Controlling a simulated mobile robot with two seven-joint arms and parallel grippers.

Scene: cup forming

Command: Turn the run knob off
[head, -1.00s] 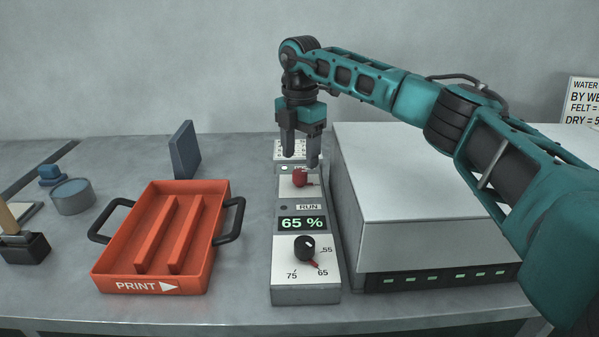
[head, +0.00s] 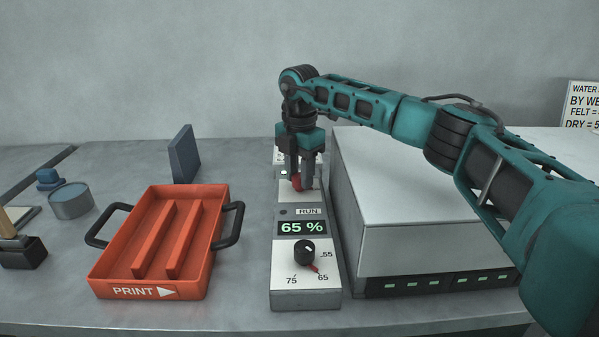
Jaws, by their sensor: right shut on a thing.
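The red run knob (head: 297,182) sits on the upper part of the grey control panel (head: 306,297), above the RUN label (head: 309,212). My right gripper (head: 303,180) points down over the panel and is shut on the run knob, hiding part of it. Which way the knob is turned cannot be told. The display (head: 302,228) reads 65 %. Below it, a black knob (head: 304,252) has its red pointer toward 65. My left gripper is out of view.
A large white box (head: 400,190) stands close on the panel's right. An orange PRINT tray (head: 110,270) with black handles lies to the left.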

